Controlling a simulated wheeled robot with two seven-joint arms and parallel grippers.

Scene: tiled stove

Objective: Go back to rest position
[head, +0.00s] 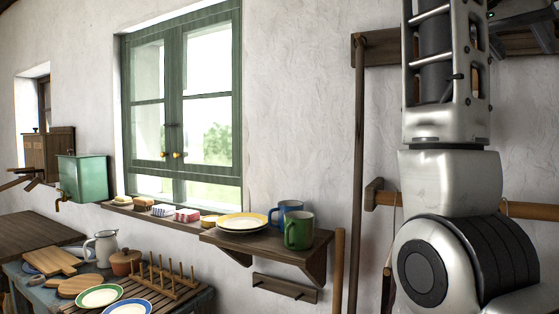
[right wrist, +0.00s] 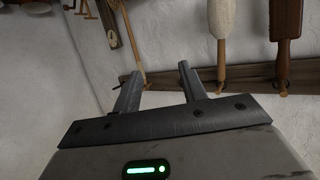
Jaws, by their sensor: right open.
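My right gripper (right wrist: 156,76) shows in the right wrist view, its two dark fingers apart with nothing between them. Beyond the fingers are the white wall and a dark wooden rail (right wrist: 240,75) with hanging utensils. In the head view my right arm stands raised along the right side and hides part of the wall. Its fingers cannot be made out there. My left gripper is in neither view.
A wall shelf (head: 318,240) holds stacked plates (head: 242,222), a blue mug (head: 287,208) and a green mug (head: 299,231). At lower left, a table carries boards, plates, a jug (head: 104,248) and a peg rack (head: 165,280). A green-framed window (head: 181,100) is behind.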

